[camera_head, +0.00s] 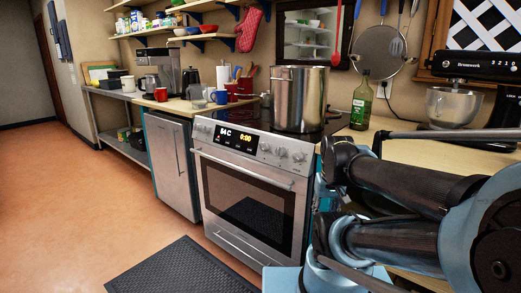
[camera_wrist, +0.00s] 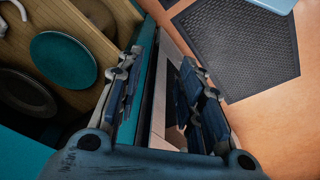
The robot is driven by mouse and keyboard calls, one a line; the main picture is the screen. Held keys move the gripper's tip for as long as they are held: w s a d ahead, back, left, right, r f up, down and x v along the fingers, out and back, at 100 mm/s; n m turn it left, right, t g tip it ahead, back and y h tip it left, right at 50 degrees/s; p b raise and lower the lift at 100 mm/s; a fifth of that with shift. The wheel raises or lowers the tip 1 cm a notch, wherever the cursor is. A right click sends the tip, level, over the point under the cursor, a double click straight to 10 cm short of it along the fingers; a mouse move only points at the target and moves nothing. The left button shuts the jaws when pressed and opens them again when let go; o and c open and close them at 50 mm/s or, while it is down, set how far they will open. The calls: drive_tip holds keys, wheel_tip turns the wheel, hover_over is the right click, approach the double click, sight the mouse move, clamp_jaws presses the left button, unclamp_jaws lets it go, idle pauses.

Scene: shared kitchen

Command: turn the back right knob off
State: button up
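The stove (camera_head: 255,190) stands in the middle of the head view, its oven door shut. Several round silver knobs (camera_head: 282,153) sit on its front panel right of the lit display (camera_head: 236,138), and others sit left of it. No label shows which knob is the back right one, and their settings are too small to read. My gripper (camera_wrist: 160,70) is open and empty in the wrist view, pointing down past the stove's edge. No knob shows between its fingers. In the head view my arm fills the lower right and the gripper itself is hidden.
A large steel pot (camera_head: 300,98) stands on the cooktop. A green bottle (camera_head: 361,100) and a stand mixer (camera_head: 455,100) are on the right counter. A dark mat (camera_head: 183,270) lies before the stove. Plates (camera_wrist: 62,60) sit on a shelf in the wrist view. The left floor is clear.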

sight(261, 147)
drive_tip(key=shift+o, duration=1.4)
drive_tip(key=shift+s+r, duration=0.25)
drive_tip(key=shift+s, duration=0.05)
drive_tip(key=w+a+r+n+t+h, duration=0.1)
drive_tip(key=w+a+r+h, duration=0.35)
drive_tip(key=w, duration=0.35)
drive_tip(key=w+a+r+n+t+h, duration=0.1)
drive_tip(key=w+a+r+h, duration=0.2)
drive_tip(key=w+r, duration=0.4)
drive_tip(key=w+a+r+t+h, duration=0.15)
drive_tip(key=a+t, duration=0.25)
drive_tip(key=a, duration=0.8)
drive_tip(key=w+a+r+t+h, duration=0.1)
drive_tip(key=w+a+r+t, duration=0.15)
drive_tip(key=a, duration=1.05)
drive_tip(key=shift+t, duration=0.35)
drive_tip(key=x, duration=1.1)
drive_tip(key=f+x, duration=0.1)
drive_tip(key=x, duration=0.5)
drive_tip(key=shift+f, duration=0.15)
drive_tip(key=shift+c, duration=0.3)
drive_tip(key=c, duration=1)
